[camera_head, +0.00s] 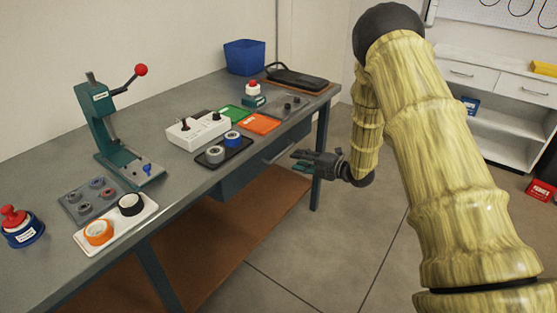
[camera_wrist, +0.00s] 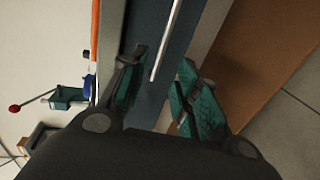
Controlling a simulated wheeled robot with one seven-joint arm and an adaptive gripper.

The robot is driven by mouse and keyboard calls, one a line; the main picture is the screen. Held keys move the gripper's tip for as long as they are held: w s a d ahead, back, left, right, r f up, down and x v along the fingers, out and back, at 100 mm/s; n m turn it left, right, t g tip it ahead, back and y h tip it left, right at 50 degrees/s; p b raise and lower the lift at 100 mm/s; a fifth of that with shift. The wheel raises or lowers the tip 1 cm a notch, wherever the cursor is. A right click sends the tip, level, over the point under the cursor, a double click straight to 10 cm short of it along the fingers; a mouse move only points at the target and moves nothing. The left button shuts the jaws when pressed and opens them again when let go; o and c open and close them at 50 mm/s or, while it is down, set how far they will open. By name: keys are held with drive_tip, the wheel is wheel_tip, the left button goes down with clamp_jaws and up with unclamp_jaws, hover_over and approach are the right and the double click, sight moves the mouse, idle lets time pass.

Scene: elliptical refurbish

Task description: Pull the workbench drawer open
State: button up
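The grey workbench (camera_head: 190,185) runs along the wall in the head view. Its dark blue-green drawer (camera_head: 243,176) hangs under the top and looks closed. The drawer's pale bar handle (camera_head: 281,149) shows at its front, partly near my gripper. In the wrist view the handle (camera_wrist: 166,40) is a light bar across the drawer face (camera_wrist: 150,85). My gripper (camera_head: 303,160) is just in front of the handle. Its green-padded fingers (camera_wrist: 155,90) are open on either side of the handle's line. I see no contact with the handle.
On the bench are a green press (camera_head: 115,135), a white switch box (camera_head: 198,130), trays of rings, a blue bin (camera_head: 244,57) and orange and green mats. A brown lower shelf (camera_head: 215,245) lies below.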

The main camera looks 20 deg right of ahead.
sight(278, 156)
drive_tip(key=p+x, duration=0.1)
drive_tip(key=x, duration=0.9)
drive_tip(key=shift+f, duration=0.15)
clamp_jaws()
